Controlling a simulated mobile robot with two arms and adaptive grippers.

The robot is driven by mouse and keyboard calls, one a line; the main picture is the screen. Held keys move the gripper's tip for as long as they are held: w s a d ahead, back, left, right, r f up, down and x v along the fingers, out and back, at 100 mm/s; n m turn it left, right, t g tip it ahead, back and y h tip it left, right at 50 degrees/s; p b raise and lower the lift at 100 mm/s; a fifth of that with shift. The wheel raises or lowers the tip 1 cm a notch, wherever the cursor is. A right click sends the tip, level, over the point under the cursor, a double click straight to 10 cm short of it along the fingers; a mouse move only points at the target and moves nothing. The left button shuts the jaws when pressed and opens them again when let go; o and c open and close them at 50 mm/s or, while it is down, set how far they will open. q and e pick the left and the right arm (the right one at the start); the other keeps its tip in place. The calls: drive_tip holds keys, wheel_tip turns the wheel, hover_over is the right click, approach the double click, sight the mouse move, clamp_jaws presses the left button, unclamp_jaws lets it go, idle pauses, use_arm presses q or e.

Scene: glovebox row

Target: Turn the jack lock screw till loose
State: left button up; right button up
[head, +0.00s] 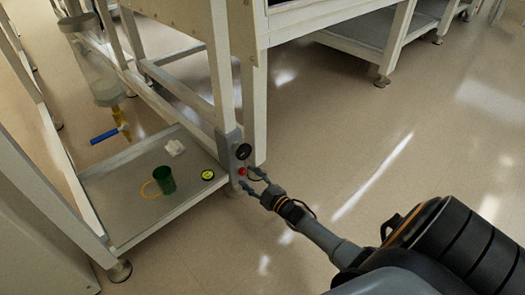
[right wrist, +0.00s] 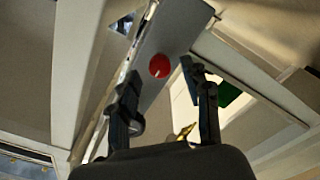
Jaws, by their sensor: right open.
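The lock screw shows as a small red knob (head: 242,171) on the grey jack housing (head: 229,150) at the bottom of the bench leg. A black round knob (head: 243,152) sits just above it. My right gripper (head: 249,179) is open, its fingertips close to the red knob. In the right wrist view the red knob (right wrist: 159,65) lies ahead, between the lines of the two open fingers (right wrist: 161,82); nothing is held. I cannot tell whether a finger touches it. My left gripper is not in view.
Left of the leg is a low shelf (head: 129,184) with a green cup (head: 164,180), a yellow-black round item (head: 207,175) and a white crumpled piece (head: 174,147). The floor (head: 375,160) to the right is clear.

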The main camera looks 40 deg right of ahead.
drive_tip(key=s, duration=0.9)
drive_tip(key=shift+s+d, duration=0.35)
drive_tip(key=shift+s, duration=0.05)
